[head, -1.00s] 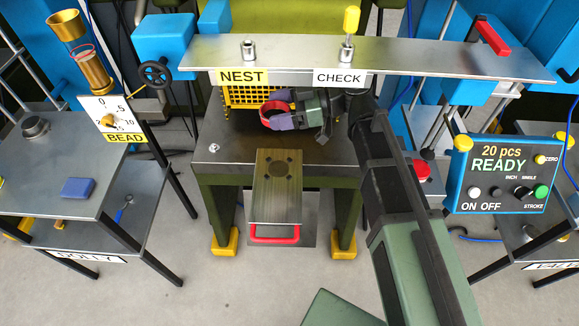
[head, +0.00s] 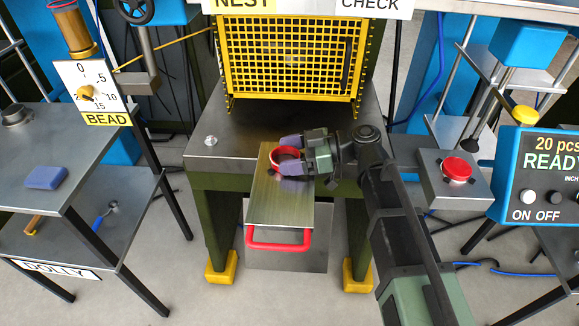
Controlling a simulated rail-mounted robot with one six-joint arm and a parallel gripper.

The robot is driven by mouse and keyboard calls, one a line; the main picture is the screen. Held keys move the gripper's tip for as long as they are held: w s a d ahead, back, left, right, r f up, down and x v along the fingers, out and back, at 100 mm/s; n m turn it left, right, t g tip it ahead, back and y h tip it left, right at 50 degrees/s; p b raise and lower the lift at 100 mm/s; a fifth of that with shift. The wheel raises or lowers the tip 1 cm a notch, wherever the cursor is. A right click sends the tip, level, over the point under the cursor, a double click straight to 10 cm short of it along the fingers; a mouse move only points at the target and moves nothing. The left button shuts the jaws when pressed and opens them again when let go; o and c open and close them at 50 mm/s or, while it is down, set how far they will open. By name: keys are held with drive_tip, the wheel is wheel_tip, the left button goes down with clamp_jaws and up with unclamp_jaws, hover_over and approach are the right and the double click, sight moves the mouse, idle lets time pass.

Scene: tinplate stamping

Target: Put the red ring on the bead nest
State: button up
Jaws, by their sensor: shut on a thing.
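The red ring (head: 273,157) is between the purple fingertips of my gripper (head: 291,155), which is shut on it. The ring is over the far half of a metal slide plate (head: 280,212) with a red handle at its near end. The round dark seat on this plate, probably the bead nest, is mostly hidden by the ring and fingers. I cannot tell whether the ring touches the plate or hovers just above it. My arm reaches in from the right. The NEST sign (head: 243,4) is cut off at the top edge.
A yellow mesh guard (head: 290,58) stands behind the plate on the dark press table (head: 225,160). A red button box (head: 457,171) is to the right. A side table with a blue block (head: 46,177) is at left. A small silver knob (head: 211,141) sits on the table.

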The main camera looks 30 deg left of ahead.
drive_tip(key=shift+r, duration=0.1)
drive_tip(key=o, duration=0.4)
drive_tip(key=shift+f, duration=0.25)
drive_tip(key=o, duration=0.5)
drive_tip(key=shift+r, duration=0.1)
drive_tip(key=shift+r+p, duration=0.3)
drive_tip(key=shift+p, duration=0.1)
drive_tip(key=p+v, duration=0.2)
drive_tip(key=v, duration=1)
